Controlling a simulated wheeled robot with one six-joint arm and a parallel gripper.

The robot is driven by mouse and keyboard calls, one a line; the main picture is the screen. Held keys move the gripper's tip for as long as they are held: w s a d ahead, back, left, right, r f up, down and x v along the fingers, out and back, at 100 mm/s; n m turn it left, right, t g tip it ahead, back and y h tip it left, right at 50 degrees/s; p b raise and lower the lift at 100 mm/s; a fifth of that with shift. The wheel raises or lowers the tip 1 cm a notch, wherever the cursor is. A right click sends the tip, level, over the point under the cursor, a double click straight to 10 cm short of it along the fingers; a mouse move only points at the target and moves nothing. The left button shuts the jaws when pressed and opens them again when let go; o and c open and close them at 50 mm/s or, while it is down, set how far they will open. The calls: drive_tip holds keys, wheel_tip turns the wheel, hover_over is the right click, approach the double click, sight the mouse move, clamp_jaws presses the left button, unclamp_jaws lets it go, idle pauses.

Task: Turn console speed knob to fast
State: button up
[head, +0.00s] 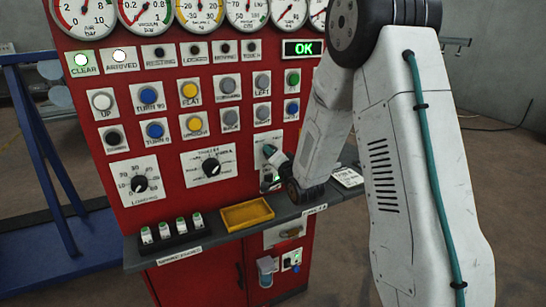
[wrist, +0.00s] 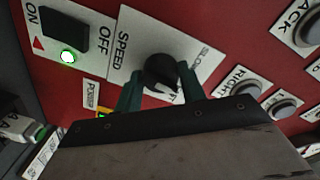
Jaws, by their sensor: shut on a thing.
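The speed knob (wrist: 160,69) is a round black knob on a white plate (wrist: 122,52) marked SPEED. SLOW is printed at the plate's upper right, and lettering beginning with F is partly covered below the knob. My gripper (wrist: 161,84) has its two dark green fingers on either side of the knob and is shut on it. Which way the knob points is hard to tell. In the head view my gripper (head: 270,164) reaches the right part of the red console (head: 125,190), where my arm hides the knob.
Beside the speed plate is a black ON/OFF switch (wrist: 65,30) with a lit green lamp (wrist: 68,57). RIGHT and other push buttons (wrist: 246,88) sit close on the other side. A ledge below carries a yellow tray (head: 247,215). A green OK display (head: 303,48) is lit.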

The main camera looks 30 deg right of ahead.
drive_tip(key=m, duration=0.5)
drive_tip(key=shift+m, duration=0.4)
idle(0.4)
drive_tip(key=o, duration=1)
drive_tip(key=s, duration=0.7)
drive_tip(key=shift+s+r, duration=0.2)
drive_tip(key=shift+s, duration=0.2)
